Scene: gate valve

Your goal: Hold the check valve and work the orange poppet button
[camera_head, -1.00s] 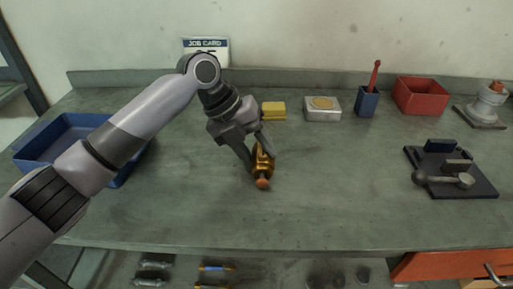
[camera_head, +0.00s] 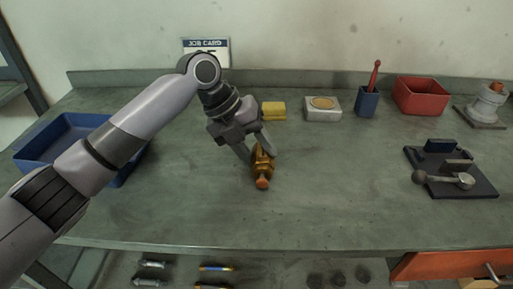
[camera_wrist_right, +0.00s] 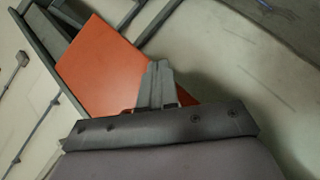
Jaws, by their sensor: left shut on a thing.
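The check valve (camera_head: 262,163) is a brass-coloured body near the middle of the bench. Its orange poppet button (camera_head: 262,183) faces the front edge of the bench. My left gripper (camera_head: 260,153) is shut on the valve body, with one finger on each side, and comes down from the upper left. I cannot tell whether the valve touches the bench. My right gripper is outside the head view. In the right wrist view its fingers (camera_wrist_right: 157,84) look close together with nothing visible between them, pointing towards an orange panel (camera_wrist_right: 100,70).
A blue tray (camera_head: 75,126) lies at the left. A yellow sponge (camera_head: 273,111), a metal tin (camera_head: 322,115), a blue cup (camera_head: 367,102) and a red bin (camera_head: 420,95) line the back. A dark fixture (camera_head: 452,184) sits at the right. The middle front bench is clear.

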